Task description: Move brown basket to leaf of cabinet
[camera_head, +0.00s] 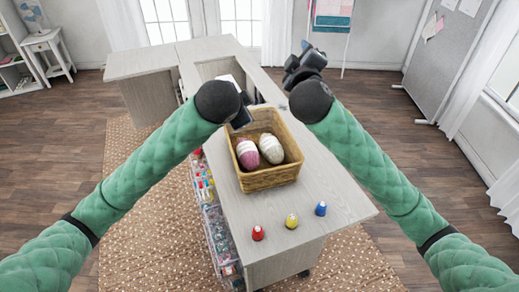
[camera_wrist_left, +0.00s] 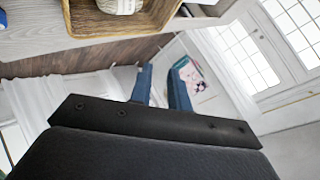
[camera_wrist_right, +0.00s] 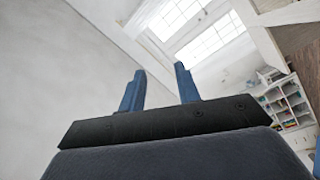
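The brown basket (camera_head: 268,180) stands upright on the pale wood cabinet top (camera_head: 335,195). It holds a pink-and-white yarn ball (camera_head: 248,155) and a cream one (camera_head: 271,149). A cabinet leaf (camera_head: 135,62) extends at the far left, its visible top clear. My left gripper is beside the basket's far left corner, partly hidden by my wrist; the left wrist view shows its fingers (camera_wrist_left: 162,88) open and empty, with the basket (camera_wrist_left: 82,22) above them. My right gripper (camera_head: 303,55) is raised beyond the basket; its fingers (camera_wrist_right: 159,88) are open and empty.
Red (camera_head: 258,233), yellow (camera_head: 292,221) and blue (camera_head: 321,209) thread spools stand on the near part of the top. A recess (camera_head: 215,68) lies behind the basket. Shelves of sewing supplies (camera_head: 215,220) line the cabinet's left side.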

